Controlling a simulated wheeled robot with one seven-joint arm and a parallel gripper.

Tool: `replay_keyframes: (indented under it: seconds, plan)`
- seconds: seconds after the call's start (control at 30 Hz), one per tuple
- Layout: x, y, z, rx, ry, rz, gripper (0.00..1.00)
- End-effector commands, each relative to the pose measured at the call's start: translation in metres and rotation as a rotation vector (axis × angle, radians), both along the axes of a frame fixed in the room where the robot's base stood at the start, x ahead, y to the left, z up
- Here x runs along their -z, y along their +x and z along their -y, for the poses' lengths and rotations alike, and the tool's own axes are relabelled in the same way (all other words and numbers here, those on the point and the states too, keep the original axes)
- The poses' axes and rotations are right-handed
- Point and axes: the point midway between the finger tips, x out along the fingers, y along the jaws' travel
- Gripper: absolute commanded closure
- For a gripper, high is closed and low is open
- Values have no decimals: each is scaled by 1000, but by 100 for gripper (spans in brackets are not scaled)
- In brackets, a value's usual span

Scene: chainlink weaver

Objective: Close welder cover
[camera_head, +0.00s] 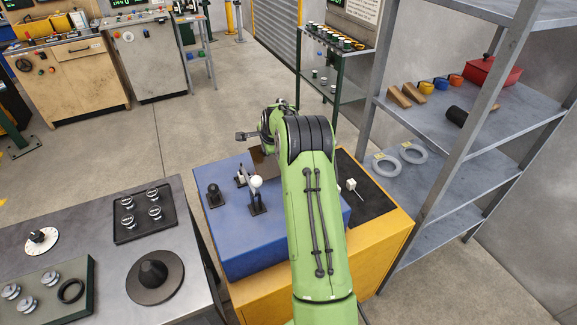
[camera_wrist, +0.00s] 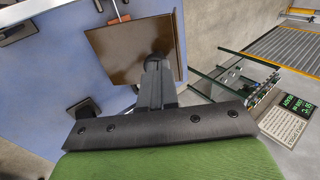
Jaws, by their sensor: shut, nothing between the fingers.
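The welder appears to be the blue box (camera_head: 240,235) on a yellow cabinet (camera_head: 270,298). A dark brown square panel (camera_head: 264,165), possibly its cover, shows at the far edge of the box, partly behind my arm. In the wrist view the brown panel (camera_wrist: 115,45) lies against the blue surface (camera_wrist: 50,70); I cannot tell whether it is a lid or an opening. My gripper (camera_wrist: 158,62) is shut and empty, its fingertips over the panel's lower right part. I cannot tell whether they touch it. My arm hides part of the box top.
Levers with a white knob (camera_head: 255,183) and a black knob (camera_head: 213,190) stand on the box. A grey shelf rack (camera_head: 440,150) stands close on the right. A dark-topped bench (camera_head: 95,225) is on the left. Open floor (camera_head: 190,125) lies beyond the box.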

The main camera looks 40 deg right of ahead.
Motion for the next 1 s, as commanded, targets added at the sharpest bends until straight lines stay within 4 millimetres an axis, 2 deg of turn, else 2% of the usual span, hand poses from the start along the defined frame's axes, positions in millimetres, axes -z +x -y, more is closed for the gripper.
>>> replay_keyframes:
  seconds: [0.5, 1.0]
  plan:
    - [31, 47, 11, 0, 1, 2, 100]
    - [54, 67, 17, -1, 0, 3, 100]
